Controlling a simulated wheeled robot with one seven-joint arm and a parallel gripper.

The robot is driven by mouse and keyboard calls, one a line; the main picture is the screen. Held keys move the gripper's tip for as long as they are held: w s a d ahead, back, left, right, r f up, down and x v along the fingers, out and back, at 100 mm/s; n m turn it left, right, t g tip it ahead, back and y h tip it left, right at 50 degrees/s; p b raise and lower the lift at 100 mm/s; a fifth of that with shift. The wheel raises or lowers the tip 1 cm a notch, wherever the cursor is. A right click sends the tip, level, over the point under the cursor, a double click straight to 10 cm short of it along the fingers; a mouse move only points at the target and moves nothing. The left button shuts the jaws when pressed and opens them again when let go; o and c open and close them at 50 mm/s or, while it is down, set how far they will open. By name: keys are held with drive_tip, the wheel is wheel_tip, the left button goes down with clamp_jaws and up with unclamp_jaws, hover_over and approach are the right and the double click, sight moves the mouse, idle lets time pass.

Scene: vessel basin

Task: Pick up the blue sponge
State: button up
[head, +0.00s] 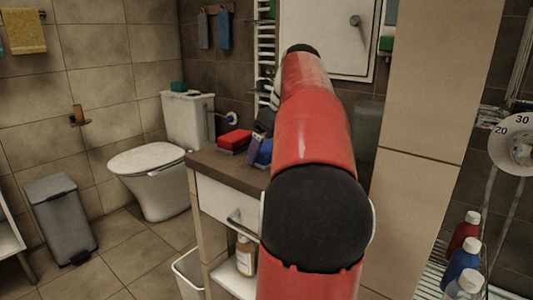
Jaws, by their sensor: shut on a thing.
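The blue sponge (265,152) is at the right part of the brown counter top, partly hidden behind my red arm. My gripper (256,144) is at the sponge, pointing down, and is shut on it. The fingers are small and dark here, and the arm covers part of them. I cannot tell whether the sponge still touches the counter.
A red block (235,140) lies on the counter (207,162) just left of my gripper. A toilet (155,170) and a grey bin (60,215) stand to the left. Several bottles (462,255) stand at the lower right. A tiled pillar (430,130) rises right of the arm.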

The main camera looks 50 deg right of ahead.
sight(267, 146)
wheel_tip(267, 146, up, 10)
drive_tip(key=shift+p, duration=0.95)
drive_tip(key=shift+o, duration=1.3)
drive_tip(key=shift+c, duration=0.6)
drive_tip(key=shift+a, duration=0.15)
